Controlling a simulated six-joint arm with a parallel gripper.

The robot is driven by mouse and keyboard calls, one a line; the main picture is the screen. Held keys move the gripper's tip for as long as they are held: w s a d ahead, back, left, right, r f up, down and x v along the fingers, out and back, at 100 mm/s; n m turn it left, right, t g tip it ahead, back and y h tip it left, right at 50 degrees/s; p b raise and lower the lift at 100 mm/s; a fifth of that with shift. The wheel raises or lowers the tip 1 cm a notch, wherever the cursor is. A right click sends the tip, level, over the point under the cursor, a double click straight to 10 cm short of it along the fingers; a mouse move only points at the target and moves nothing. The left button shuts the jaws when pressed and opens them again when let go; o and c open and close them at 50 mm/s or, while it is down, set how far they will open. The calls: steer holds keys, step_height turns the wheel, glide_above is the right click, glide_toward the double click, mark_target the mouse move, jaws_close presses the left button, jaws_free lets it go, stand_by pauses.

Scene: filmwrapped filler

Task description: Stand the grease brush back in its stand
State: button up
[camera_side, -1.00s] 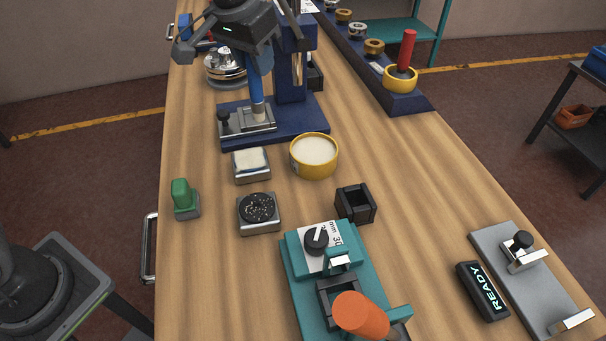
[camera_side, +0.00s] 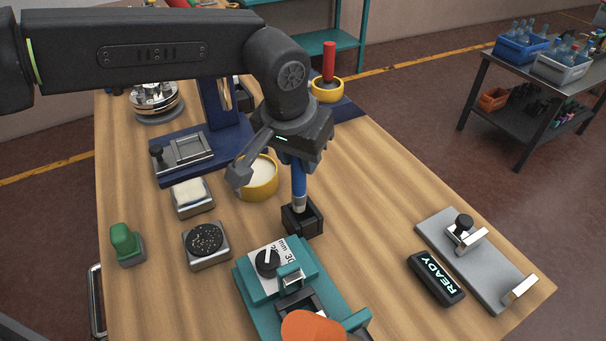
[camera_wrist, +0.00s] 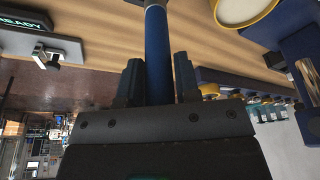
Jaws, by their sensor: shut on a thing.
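The grease brush (camera_side: 299,184) has a blue handle and a pale metal ferrule. My gripper (camera_side: 300,160) is shut on its handle, and the brush hangs about upright. Its blue handle (camera_wrist: 157,55) shows between my two fingers (camera_wrist: 159,82) in the wrist view. The stand (camera_side: 303,222) is a small black square open-topped holder on the bench behind the teal fixture. The brush's lower end is at the stand's opening and appears to be inside it. The bristles are hidden, so I cannot tell how deep it sits.
A yellow tub of pale grease (camera_side: 262,180) stands just behind left of the stand. The teal fixture (camera_side: 262,285) with an orange knob is close in front. A READY display (camera_side: 436,278) and grey plate (camera_side: 470,262) lie right. Bare wood lies between stand and display.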

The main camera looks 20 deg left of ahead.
mark_target(303, 178)
steer(key=shift+d+f, duration=0.15)
steer(key=shift+d, duration=0.15)
steer(key=shift+s+f, duration=0.1)
steer(key=shift+f, duration=2.05)
steer(key=o, duration=0.9)
steer(key=shift+o, duration=0.2)
steer(key=v, duration=1.2)
